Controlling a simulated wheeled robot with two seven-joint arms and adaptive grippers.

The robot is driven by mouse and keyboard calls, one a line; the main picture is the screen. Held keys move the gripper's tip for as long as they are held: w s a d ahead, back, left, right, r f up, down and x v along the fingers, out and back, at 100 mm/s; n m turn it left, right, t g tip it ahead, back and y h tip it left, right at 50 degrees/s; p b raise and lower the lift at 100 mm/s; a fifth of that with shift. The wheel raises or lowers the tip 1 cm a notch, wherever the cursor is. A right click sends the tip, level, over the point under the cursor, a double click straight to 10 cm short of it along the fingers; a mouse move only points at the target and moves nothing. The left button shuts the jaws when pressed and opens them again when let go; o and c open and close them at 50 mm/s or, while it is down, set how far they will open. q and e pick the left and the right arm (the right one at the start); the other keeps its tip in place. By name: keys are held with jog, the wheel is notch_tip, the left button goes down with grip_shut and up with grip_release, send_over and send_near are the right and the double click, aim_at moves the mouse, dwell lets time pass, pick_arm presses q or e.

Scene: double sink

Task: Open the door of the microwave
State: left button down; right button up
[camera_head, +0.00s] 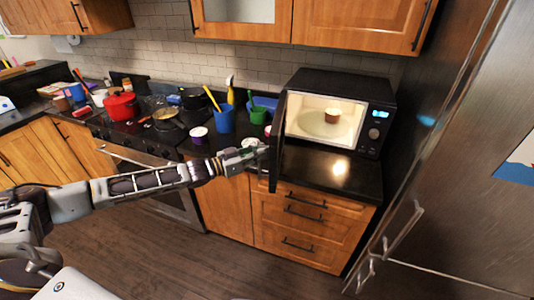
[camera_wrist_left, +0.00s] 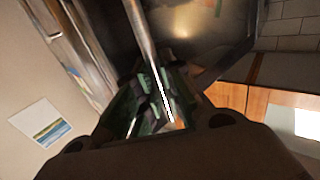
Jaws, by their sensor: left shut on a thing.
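My left gripper (camera_head: 262,157) is at the door's outer side and is shut on the door handle. In the left wrist view, the pale bar of the handle (camera_wrist_left: 142,30) runs down between the fingers of my left gripper (camera_wrist_left: 150,98). The exact finger contact is partly hidden. My right gripper is not in view.
A steel fridge (camera_head: 465,130) stands close on the right. A red pot (camera_head: 121,106) sits on the stove. The floor (camera_head: 190,265) in front is clear.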

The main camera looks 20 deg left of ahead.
pick_arm(q)
jog(key=shift+w+a+r, duration=0.15)
jog(key=shift+a+r, duration=0.45)
jog(key=c, duration=1.7)
grip_release()
jog(key=shift+o, duration=0.9)
jog(key=shift+w+f, duration=0.15)
jog(key=shift+d, duration=0.1)
jog(key=shift+s, duration=0.2)
